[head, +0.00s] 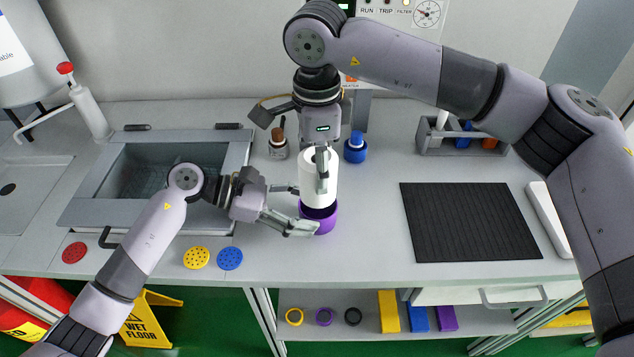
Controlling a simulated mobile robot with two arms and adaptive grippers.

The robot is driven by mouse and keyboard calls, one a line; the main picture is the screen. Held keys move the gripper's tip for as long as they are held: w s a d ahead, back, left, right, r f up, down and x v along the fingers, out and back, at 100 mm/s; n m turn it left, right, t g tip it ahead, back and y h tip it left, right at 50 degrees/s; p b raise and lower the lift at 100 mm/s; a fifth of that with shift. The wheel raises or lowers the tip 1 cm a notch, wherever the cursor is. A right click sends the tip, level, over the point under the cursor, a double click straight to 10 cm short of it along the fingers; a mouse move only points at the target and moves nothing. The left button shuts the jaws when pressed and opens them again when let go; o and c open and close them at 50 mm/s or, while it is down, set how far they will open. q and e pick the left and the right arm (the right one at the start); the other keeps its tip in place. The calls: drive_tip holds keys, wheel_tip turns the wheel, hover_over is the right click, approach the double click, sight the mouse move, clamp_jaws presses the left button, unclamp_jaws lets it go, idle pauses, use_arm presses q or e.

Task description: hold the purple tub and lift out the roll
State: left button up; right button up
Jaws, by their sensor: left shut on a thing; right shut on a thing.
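The purple tub (327,222) stands upright on the grey counter near the middle of the head view. My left gripper (304,209) is shut on it from the left, with one finger across its front. The white roll (309,192) is upright over the tub's mouth. My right gripper (321,172) comes down from above and is shut on the roll. The tub's dark inside shows just below the roll's lower end. I cannot tell whether that end is fully clear of the rim. My fingers hide part of the roll and tub.
Behind stand a brown-capped bottle (278,144) and a blue-topped container (355,148). A sink (160,172) lies to the left, a black ribbed mat (468,222) to the right. Yellow (196,258), blue (230,258) and red (74,252) discs lie near the front edge. Counter between tub and mat is free.

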drive_tip(key=shift+r, duration=1.15)
use_arm(q)
drive_tip(key=o, duration=1)
drive_tip(key=shift+o, duration=0.2)
drive_tip(key=shift+a, duration=0.1)
drive_tip(key=v, duration=1.1)
drive_tip(key=shift+a, duration=0.1)
drive_tip(key=shift+a+r, duration=0.15)
drive_tip(key=shift+a, duration=0.15)
drive_tip(key=shift+r, duration=0.1)
